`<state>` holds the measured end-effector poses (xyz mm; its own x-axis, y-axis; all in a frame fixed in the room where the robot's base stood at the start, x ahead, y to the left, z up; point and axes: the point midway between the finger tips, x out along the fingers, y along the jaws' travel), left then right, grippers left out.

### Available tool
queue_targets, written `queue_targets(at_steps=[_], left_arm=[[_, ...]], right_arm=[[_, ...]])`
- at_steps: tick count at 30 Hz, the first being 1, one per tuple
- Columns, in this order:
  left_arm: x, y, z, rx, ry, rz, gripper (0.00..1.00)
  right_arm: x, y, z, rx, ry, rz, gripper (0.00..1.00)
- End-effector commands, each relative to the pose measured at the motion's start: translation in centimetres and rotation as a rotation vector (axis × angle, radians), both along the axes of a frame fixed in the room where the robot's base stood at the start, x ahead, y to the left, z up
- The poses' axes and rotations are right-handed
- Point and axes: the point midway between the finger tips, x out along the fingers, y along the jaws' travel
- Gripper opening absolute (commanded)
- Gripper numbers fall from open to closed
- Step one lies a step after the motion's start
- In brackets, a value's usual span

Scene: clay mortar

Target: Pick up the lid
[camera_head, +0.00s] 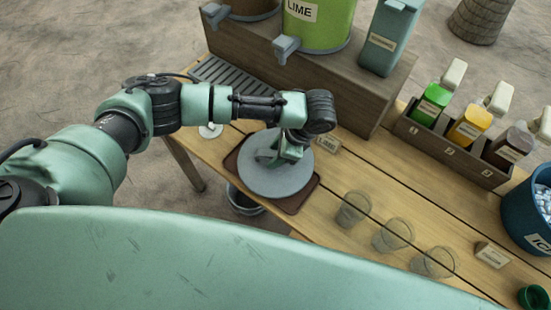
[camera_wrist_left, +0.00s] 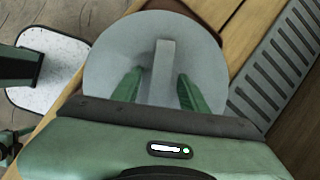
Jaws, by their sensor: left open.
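The lid (camera_head: 268,182) is a round grey disc lying on a brown tray (camera_head: 298,203) on the wooden table. In the left wrist view the lid (camera_wrist_left: 110,70) shows with a raised bar handle (camera_wrist_left: 165,75) across its middle. My left gripper (camera_head: 283,157) is over the lid and hides part of it in the head view. In the left wrist view my left gripper (camera_wrist_left: 158,92) is open, with one green finger on each side of the handle. I cannot tell whether the fingers touch it. What lies under the lid is hidden. My right gripper is not in view.
Clear cups (camera_head: 392,235) stand right of the tray. A wooden stand (camera_head: 300,75) carries a green LIME dispenser (camera_head: 318,25) behind the lid. A slotted grille (camera_head: 225,83) lies back left. A bottle rack (camera_head: 450,150) and blue ice bucket (camera_head: 525,215) are at the right.

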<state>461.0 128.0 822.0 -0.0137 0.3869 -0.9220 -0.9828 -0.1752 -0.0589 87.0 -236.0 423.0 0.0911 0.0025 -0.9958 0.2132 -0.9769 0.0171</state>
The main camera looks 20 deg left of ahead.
Motion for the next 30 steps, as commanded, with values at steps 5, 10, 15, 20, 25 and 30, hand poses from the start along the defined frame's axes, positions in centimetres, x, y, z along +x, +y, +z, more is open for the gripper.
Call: queue_targets(at_steps=[5, 10, 15, 20, 25, 30], left_arm=[[0.0, 0.2, -0.4, 0.0, -0.001, 0.0, 0.43], [0.0, 0.1, -0.4, -0.001, 0.0, 0.0, 0.24], [0.0, 0.1, -0.4, -0.001, 0.0, 0.0, 0.0], [0.0, 0.1, -0.3, -0.001, -0.001, 0.0, 0.0], [0.0, 0.1, 0.0, -0.002, -0.001, -0.001, 0.0], [0.1, 0.1, 1.4, -0.003, -0.001, -0.001, 0.0]], right_arm=[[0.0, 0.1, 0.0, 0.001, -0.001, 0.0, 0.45], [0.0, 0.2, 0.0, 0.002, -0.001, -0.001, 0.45], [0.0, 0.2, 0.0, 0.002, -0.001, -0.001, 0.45], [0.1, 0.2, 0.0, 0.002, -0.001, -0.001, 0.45], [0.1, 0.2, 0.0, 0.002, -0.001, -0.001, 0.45], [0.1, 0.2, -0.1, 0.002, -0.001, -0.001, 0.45]])
